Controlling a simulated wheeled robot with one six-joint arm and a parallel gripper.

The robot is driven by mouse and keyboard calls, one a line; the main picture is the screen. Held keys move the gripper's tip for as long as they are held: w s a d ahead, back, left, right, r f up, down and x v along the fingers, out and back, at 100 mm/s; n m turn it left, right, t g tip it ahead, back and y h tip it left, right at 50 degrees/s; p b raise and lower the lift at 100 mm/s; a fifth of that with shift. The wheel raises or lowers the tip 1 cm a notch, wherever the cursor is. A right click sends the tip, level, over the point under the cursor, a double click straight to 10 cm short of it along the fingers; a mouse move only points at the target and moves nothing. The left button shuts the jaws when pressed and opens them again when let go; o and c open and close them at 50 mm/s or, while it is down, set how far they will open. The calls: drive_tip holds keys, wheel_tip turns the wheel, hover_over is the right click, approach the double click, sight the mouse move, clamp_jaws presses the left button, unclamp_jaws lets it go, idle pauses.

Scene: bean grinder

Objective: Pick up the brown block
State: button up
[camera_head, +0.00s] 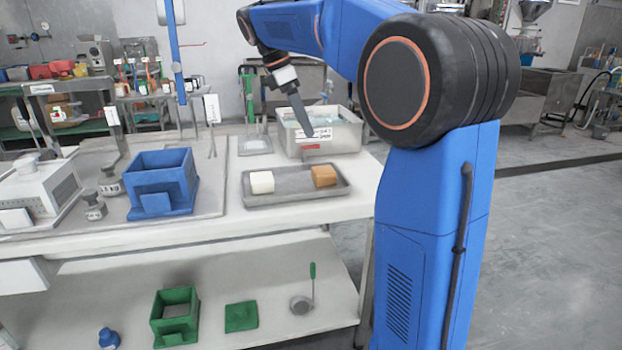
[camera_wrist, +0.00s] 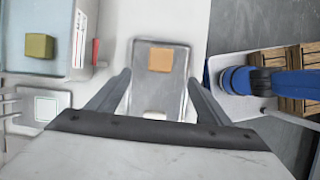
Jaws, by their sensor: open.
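The brown block (camera_head: 324,176) sits at the right end of a shallow grey metal tray (camera_head: 290,201) on the white table. It also shows in the wrist view (camera_wrist: 160,59), at the far end of the tray. A white block (camera_head: 261,182) lies at the left end of the same tray; in the wrist view only its edge (camera_wrist: 154,115) shows beside my gripper's body. My gripper (camera_wrist: 160,82) is open and empty above the tray, its fingers spread to either side. In the head view my gripper (camera_head: 306,128) hangs above and behind the tray, apart from both blocks.
A blue square box (camera_head: 161,181) stands left of the tray. Green items lie on the lower shelf.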

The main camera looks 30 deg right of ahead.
approach(324, 169)
drive_tip(key=x, duration=0.4)
drive_tip(key=shift+w+f, duration=0.3)
drive_tip(key=shift+f, duration=0.15)
drive_tip(key=shift+s+x, duration=0.2)
drive_tip(key=shift+x, duration=1.15)
drive_tip(key=shift+s+x, duration=0.25)
drive_tip(key=shift+x, duration=1.05)
drive_tip(key=c, duration=1.2)
